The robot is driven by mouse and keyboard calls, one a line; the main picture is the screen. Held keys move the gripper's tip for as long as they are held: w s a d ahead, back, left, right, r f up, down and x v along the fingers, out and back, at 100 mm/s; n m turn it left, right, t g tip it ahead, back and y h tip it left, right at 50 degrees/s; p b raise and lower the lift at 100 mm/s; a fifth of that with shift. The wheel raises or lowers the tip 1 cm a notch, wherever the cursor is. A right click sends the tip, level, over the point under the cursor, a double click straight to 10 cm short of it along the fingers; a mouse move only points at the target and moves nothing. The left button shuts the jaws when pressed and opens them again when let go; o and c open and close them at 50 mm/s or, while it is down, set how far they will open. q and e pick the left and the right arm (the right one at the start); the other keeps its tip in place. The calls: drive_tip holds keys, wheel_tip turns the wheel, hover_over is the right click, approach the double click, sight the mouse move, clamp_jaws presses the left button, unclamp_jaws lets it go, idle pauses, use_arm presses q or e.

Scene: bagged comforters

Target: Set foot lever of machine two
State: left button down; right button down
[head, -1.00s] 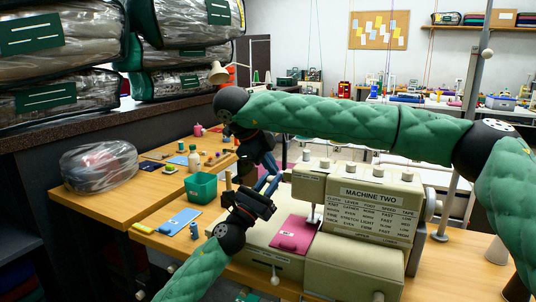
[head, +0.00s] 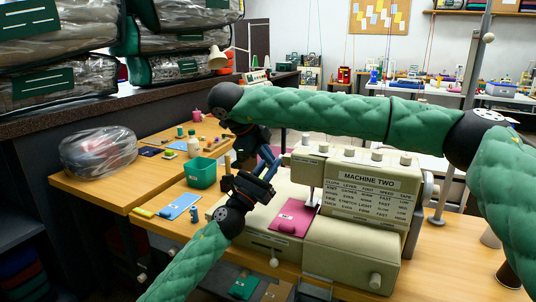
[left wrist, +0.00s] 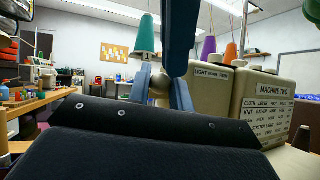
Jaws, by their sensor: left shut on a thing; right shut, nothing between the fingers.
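Machine two (head: 362,182), a cream sewing machine, stands on the wooden table with a settings chart on its front. My left gripper (head: 268,168) is at the left end of the machine head. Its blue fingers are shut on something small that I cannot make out. In the left wrist view the fingers (left wrist: 162,95) stand upright in front of the machine. I cannot pick out the foot lever. My right gripper (head: 266,150) is shut and empty, close behind the left one and partly hidden.
A pink cloth (head: 293,216) lies on the machine bed. A green bin (head: 201,173) and a blue pad (head: 180,206) are to the left. A bagged bundle (head: 98,152) sits on the side table. My right arm crosses above the machine.

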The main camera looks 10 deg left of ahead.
use_arm(q)
drive_tip(key=c, duration=1.7)
unclamp_jaws()
drive_tip(key=shift+s+d+r, duration=0.1)
drive_tip(key=shift+s+r, duration=0.1)
drive_tip(key=shift+r, duration=0.15)
drive_tip(key=o, duration=0.4)
drive_tip(key=shift+c, duration=0.2)
drive_tip(key=shift+w+f, duration=0.1)
drive_tip(key=shift+w, duration=0.1)
drive_tip(key=shift+s, duration=0.1)
use_arm(e)
drive_tip(key=shift+w+a+f, duration=0.2)
drive_tip(key=shift+f, duration=0.35)
